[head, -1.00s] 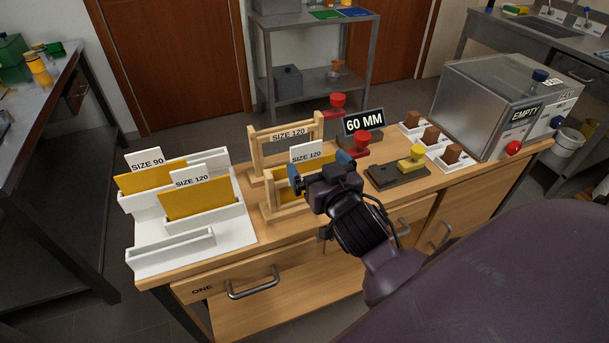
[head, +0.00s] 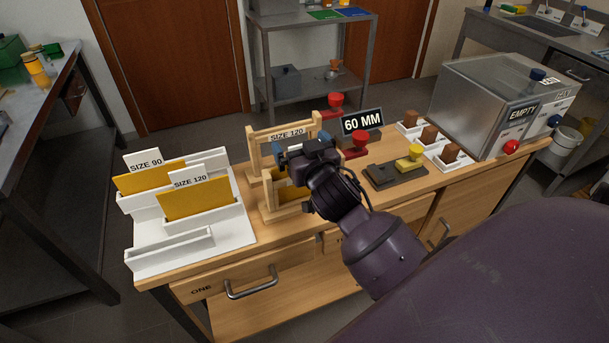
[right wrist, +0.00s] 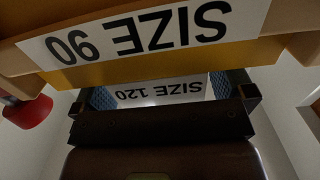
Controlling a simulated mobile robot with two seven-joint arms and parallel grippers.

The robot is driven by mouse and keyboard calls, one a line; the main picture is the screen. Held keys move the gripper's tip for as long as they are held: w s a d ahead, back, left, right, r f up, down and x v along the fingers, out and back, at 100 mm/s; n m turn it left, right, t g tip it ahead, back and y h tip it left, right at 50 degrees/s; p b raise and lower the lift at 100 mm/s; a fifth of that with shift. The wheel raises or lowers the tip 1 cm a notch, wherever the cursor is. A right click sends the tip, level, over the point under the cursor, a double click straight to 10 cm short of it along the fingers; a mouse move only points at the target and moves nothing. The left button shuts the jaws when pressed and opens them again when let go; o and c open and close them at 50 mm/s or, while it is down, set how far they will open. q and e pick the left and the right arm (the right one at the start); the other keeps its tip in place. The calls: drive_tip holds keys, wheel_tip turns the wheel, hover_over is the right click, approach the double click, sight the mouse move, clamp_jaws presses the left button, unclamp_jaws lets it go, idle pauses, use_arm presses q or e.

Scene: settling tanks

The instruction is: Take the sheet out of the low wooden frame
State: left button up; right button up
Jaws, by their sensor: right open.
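The low wooden frame (head: 286,211) stands on the bench, partly hidden by my right arm. A yellow sheet (head: 287,190) stands in it; only a patch shows in the head view. In the right wrist view the yellow (right wrist: 165,69) lies beyond my fingers, with its white SIZE 120 tab (right wrist: 150,92) seen upside down between them. My right gripper (head: 301,142) is open above the frame; its blue fingers (right wrist: 165,95) are on either side of the tab. Contact cannot be told. My left gripper is not in view.
A taller wooden frame (head: 252,147) labelled SIZE 120 stands just behind. A white rack (head: 200,225) with SIZE 90 and SIZE 120 sheets is at left; its front slot is empty. A SIZE 90 label (right wrist: 140,35) crosses the wrist view. A dark block with yellow knob (head: 395,174) is at right.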

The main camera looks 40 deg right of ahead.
drive_tip(key=c, duration=1.2)
drive_tip(key=shift+o, duration=0.2)
